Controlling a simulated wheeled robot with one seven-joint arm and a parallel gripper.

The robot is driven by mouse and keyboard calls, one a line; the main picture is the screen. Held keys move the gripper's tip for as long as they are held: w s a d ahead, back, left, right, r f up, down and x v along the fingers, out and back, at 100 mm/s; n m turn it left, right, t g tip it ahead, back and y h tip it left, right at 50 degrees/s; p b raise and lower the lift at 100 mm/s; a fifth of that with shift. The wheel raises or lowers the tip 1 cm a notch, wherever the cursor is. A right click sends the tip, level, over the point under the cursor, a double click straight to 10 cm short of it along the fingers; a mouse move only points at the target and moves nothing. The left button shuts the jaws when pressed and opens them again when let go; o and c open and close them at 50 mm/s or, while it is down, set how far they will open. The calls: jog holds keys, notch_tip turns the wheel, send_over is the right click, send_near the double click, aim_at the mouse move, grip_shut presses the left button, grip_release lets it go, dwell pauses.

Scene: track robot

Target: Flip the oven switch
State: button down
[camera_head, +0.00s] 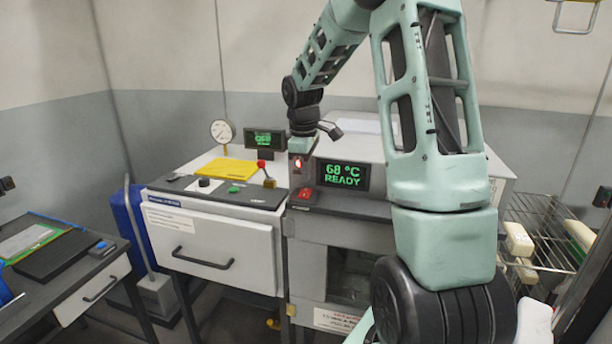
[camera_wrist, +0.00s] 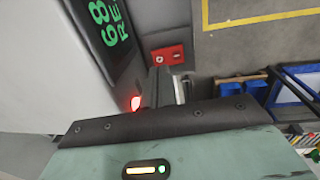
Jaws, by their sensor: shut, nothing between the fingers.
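The oven's red switch (camera_head: 306,196) sits on the dark front ledge of the oven, below and left of its green display (camera_head: 343,175), which reads 68 °C READY. In the wrist view the red switch plate (camera_wrist: 167,56) shows just beyond my fingertips, with a small pale mark on it. My gripper (camera_head: 299,180) is shut and empty, pointing down just above the switch. The closed fingers (camera_wrist: 164,82) also show in the wrist view. I cannot tell whether they touch the switch. A red glow (camera_wrist: 135,103) shows beside the fingers.
Left of the oven is a drawer bench with a yellow plate (camera_head: 203,168), a red-knobbed lever (camera_head: 266,175) and a dial gauge (camera_head: 222,131). A wire rack (camera_head: 540,240) stands at the right. The display housing is close beside my gripper.

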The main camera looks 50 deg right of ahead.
aim_at(306, 191)
jog(key=shift+d+f+p, duration=0.15)
jog(key=shift+f+p, duration=0.2)
jog(key=shift+f, duration=1.15)
jog(key=shift+d+f, duration=0.1)
jog(key=shift+f, duration=0.25)
jog(key=shift+r, duration=0.15)
jog(key=shift+a, duration=0.2)
jog(key=shift+s+a, duration=0.25)
jog(key=shift+a, duration=0.3)
jog(key=shift+r, duration=0.1)
